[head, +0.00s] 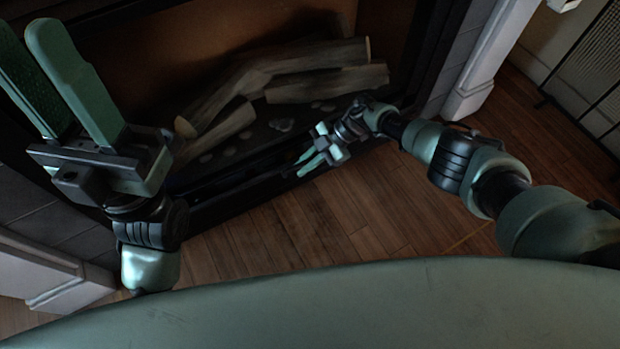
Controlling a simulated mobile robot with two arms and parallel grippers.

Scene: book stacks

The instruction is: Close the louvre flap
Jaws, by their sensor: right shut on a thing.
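The louvre flap (250,190) is a long dark strip low along the front of the fireplace, above the wooden floor. It is in deep shadow, so its exact angle and slats cannot be made out. My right gripper (306,162) reaches in from the right and is shut at the right part of the flap, with its green fingers on the dark edge. My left gripper (30,45) is at the upper left, close to the camera. Its two green fingers are apart with nothing between them, and it is away from the flap.
Several logs (290,75) and some pale stones (282,125) lie in the fireplace above the flap. A pale pillar (487,55) stands right of the fireplace. A dark mesh screen (590,70) stands at the far right. The wooden floor (340,210) in front is clear.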

